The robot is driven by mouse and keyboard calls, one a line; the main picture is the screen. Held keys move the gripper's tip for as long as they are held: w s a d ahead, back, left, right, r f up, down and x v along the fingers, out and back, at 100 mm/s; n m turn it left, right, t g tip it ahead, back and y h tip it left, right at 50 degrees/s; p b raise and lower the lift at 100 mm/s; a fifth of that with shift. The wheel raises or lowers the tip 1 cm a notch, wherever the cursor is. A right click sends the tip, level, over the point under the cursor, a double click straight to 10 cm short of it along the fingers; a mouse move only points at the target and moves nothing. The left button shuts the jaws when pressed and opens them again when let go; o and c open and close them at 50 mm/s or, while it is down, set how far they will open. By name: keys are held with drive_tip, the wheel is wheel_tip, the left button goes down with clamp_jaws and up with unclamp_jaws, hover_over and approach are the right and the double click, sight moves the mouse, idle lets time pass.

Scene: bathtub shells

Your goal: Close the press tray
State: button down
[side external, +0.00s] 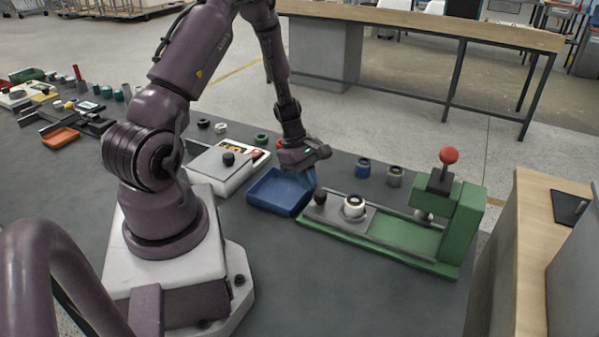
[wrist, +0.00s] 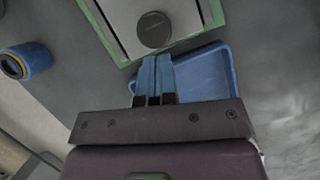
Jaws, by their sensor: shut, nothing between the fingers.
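The green press (side external: 458,215) with a red-topped lever stands at the right of the side view. Its grey press tray (side external: 335,215) is slid out to the left along the green rail. The tray carries a white ring-shaped part (side external: 354,206) and a black knob (side external: 320,196) near its left end. In the wrist view the knob (wrist: 154,30) sits on the pale tray (wrist: 118,14), just beyond my fingertips. My gripper (side external: 312,184) is shut and empty, above and to the left of the knob; its blue fingers (wrist: 154,60) are together. Contact with the knob cannot be told.
A blue bin (side external: 272,200) lies just left of the tray, partly under my gripper. A blue-ringed part (side external: 363,168) and a grey one (side external: 394,176) stand behind the press. A white box (side external: 215,172) with a black knob stands further left. The rail right of the tray is clear.

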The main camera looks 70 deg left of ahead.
drive_tip(key=shift+w+d, duration=0.1)
drive_tip(key=shift+d, duration=0.05)
drive_tip(key=w+d, duration=1.1)
drive_tip(key=shift+d, duration=0.1)
idle(0.3)
drive_tip(key=shift+w+d, duration=0.1)
